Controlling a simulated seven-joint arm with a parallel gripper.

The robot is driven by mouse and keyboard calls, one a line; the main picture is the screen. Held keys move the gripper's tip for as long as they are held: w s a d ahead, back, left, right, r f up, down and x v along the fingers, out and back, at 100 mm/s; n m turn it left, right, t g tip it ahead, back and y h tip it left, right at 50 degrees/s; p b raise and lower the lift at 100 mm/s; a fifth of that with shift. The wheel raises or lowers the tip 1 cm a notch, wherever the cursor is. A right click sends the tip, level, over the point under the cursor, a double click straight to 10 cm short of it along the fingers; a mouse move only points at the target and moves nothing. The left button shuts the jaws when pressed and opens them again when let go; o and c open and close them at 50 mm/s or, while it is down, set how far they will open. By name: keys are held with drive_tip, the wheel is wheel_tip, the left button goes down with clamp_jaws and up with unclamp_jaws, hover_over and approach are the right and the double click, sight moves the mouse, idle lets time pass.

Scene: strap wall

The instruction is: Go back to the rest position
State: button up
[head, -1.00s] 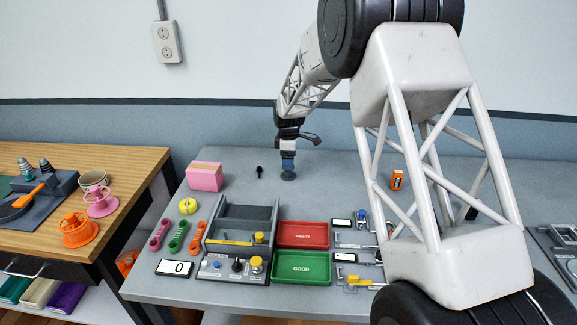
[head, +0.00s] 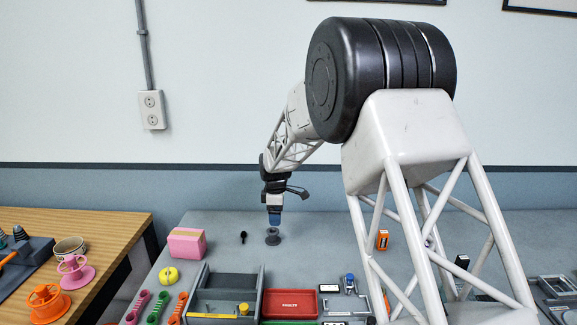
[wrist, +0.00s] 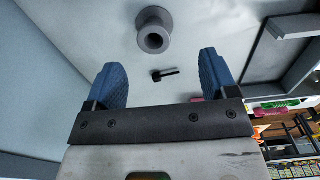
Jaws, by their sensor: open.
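My gripper (head: 274,221) hangs pointing down over the back of the grey table (head: 340,255), at the end of my white lattice arm. In the wrist view its two blue fingers (wrist: 164,84) stand wide apart with nothing between them. A dark grey spool-shaped piece (head: 272,238) stands on the table just below the fingertips in the head view. The wrist view shows this spool (wrist: 154,32) beyond the fingertips, clear of both fingers.
A small black piece (head: 243,237) and a pink block (head: 187,243) lie to the left. A grey open fixture (head: 262,290) and a red tray (head: 290,304) are in front. An orange item (head: 382,240) is to the right. The wall is behind.

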drive_tip(key=s+d+r+m, duration=0.3)
drive_tip(key=s+d+r, duration=0.25)
drive_tip(key=s, duration=0.25)
drive_tip(key=s+d+r+m+t, duration=0.1)
drive_tip(key=s+d+r+m, duration=0.2)
drive_tip(key=s+d+r, duration=0.4)
drive_tip(key=s+d+r+m, duration=0.3)
drive_tip(key=s+r, duration=0.2)
drive_tip(key=s, duration=0.4)
drive_tip(key=s+d+m, duration=0.3)
drive_tip(key=s, duration=0.7)
drive_tip(key=s+d+f+m+t, duration=0.1)
drive_tip(key=s+d+m, duration=0.2)
drive_tip(key=s, duration=0.8)
drive_tip(key=s+d+m, duration=0.3)
drive_tip(key=s, duration=0.7)
drive_tip(key=shift+s+f+t, duration=0.15)
drive_tip(key=shift+f+t, duration=0.15)
drive_tip(key=shift+f, duration=0.05)
